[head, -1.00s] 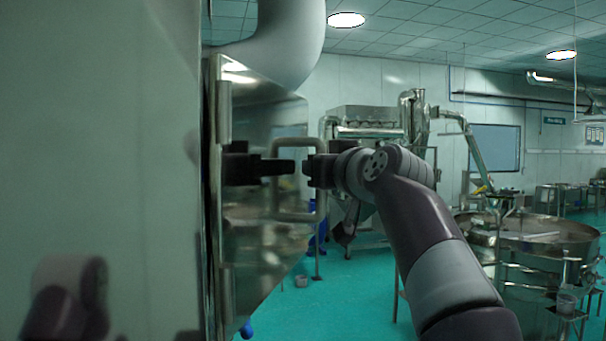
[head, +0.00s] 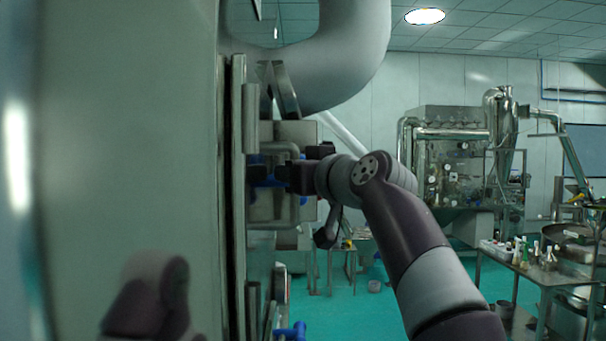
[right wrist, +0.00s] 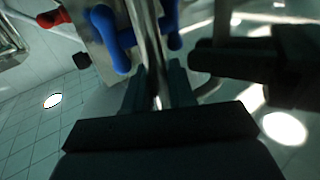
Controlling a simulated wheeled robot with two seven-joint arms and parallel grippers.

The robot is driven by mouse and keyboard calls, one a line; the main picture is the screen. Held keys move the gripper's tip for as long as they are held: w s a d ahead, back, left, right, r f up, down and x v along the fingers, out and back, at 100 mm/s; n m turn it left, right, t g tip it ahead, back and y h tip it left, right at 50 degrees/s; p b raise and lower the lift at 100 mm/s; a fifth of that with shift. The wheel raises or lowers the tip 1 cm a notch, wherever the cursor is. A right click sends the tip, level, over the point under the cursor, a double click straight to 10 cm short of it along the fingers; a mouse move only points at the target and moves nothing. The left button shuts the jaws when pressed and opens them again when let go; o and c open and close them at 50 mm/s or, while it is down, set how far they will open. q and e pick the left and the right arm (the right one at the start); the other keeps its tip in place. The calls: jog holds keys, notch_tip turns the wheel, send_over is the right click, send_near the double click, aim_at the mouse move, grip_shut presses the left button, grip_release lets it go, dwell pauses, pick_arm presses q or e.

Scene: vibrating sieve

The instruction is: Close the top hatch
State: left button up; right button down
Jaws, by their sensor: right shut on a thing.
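The hatch (head: 238,200) shows as a tall metal panel seen nearly edge-on in the head view, beside the large pale machine wall. Its bent metal handle (head: 292,215) sticks out to the right. My right gripper (head: 277,175) reaches in from the right and is shut on the handle. In the right wrist view the gripper (right wrist: 157,90) has its fingers on both sides of the handle's metal bar (right wrist: 148,45). The hatch's seat is hidden, so I cannot tell the remaining gap. My left gripper is not in view.
Blue knobs (head: 292,331) stick out low beside the hatch; blue (right wrist: 123,62) and red (right wrist: 53,17) ones show in the right wrist view. A thick pipe (head: 350,60) curves overhead. A table with bottles (head: 535,265) stands at right.

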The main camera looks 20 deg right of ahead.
jog(key=shift+w+a+f, duration=0.15)
jog(key=shift+w+f, duration=0.15)
jog(key=shift+f, duration=0.05)
jog(key=c, duration=1.1)
grip_release()
jog(key=shift+s+r, duration=0.25)
jog(key=shift+r, duration=0.05)
jog(key=shift+d, duration=0.2)
jog(key=b+v, duration=0.5)
jog(key=v, duration=0.7)
jog(key=shift+s+d, duration=0.1)
jog(key=shift+s, duration=0.25)
jog(key=shift+w+d, duration=0.1)
